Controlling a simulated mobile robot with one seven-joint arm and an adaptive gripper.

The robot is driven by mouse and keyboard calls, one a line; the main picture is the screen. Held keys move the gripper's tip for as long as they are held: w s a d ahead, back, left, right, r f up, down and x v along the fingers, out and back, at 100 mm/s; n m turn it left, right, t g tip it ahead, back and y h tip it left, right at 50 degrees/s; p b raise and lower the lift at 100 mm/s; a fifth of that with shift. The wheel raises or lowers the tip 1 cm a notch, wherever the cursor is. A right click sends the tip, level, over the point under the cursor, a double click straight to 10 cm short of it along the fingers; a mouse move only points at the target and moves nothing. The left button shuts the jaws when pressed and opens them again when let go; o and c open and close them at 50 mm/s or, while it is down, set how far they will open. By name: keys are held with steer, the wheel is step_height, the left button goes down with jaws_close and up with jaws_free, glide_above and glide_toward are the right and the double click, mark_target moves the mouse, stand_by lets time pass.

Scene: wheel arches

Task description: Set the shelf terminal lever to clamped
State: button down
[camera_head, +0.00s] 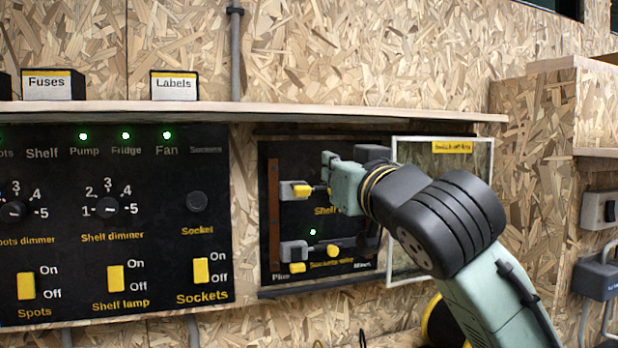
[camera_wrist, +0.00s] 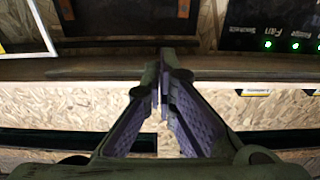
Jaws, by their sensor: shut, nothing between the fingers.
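The black terminal panel (camera_head: 345,276) is on the wall under the wooden shelf. Its upper row holds a grey terminal block with a yellow lever (camera_head: 318,190), above lettering that begins "Shelf". My gripper (camera_head: 328,170) is at this upper row, its fingers shut and empty. It hides the right part of the row and most of the lettering. I cannot tell the lever's exact setting, or whether the fingers touch it. In the wrist view my gripper (camera_wrist: 162,75) shows with its fingertips together, and the lever is not visible there.
A lower terminal row has a yellow round knob (camera_head: 333,251) and a small green light (camera_head: 313,232). A clear framed cover (camera_head: 452,147) stands open at the right. The shelf edge (camera_head: 300,113) runs above. A switch panel (camera_head: 150,230) is at the left.

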steer(key=shift+w, duration=0.1)
steer(key=r+p, duration=0.1)
steer(key=p, duration=0.2)
glide_above(300, 187)
steer(key=d+r+v, duration=0.1)
steer(key=v, duration=0.4)
steer(key=f, duration=0.1)
steer(key=w+f, duration=0.1)
steer(key=w+f+p, duration=0.1)
steer(key=f, duration=0.1)
steer(key=shift+a+f, duration=0.1)
steer(key=shift+a, duration=0.2)
steer(key=shift+f+t+b, duration=0.4)
steer(key=shift+b, duration=0.3)
